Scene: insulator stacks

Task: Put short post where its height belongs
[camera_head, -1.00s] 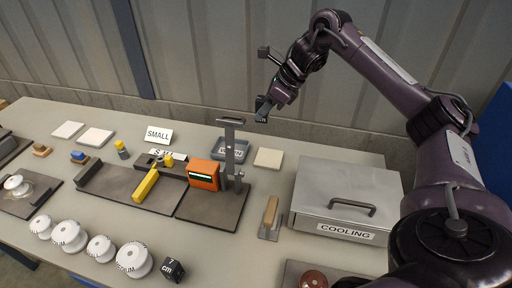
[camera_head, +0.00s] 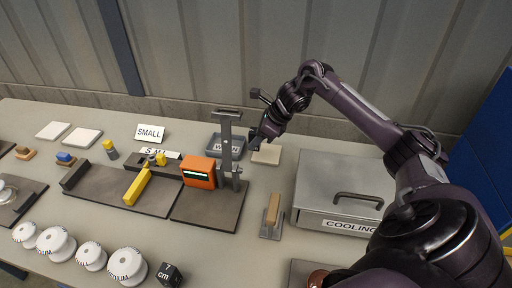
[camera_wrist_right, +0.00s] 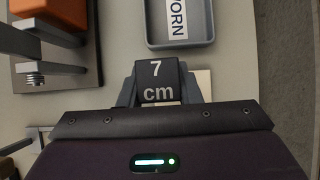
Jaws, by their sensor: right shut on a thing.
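My right gripper (camera_head: 268,134) is shut on a dark block (camera_wrist_right: 157,72) whose top reads "7 cm" in the right wrist view. It holds the block above the back of the table, near the pale square tile (camera_head: 266,154) and right of the grey gauge stand (camera_head: 226,150). The block's height below its top is hidden, so I cannot tell whether it is the short post. A similar dark cube marked "cm" (camera_head: 169,273) stands at the table's front. A small grey post with a yellow top (camera_head: 110,149) stands behind the dark fixture (camera_head: 105,190). My left gripper is out of view.
A grey tray labelled "WORN" (camera_wrist_right: 180,22) lies just beyond the gripper. An orange display unit (camera_head: 198,172) stands beside the gauge. A metal box labelled "COOLING" (camera_head: 335,180) is at right. Several white insulators (camera_head: 126,265) line the front left. A "SMALL" sign (camera_head: 150,133) stands behind.

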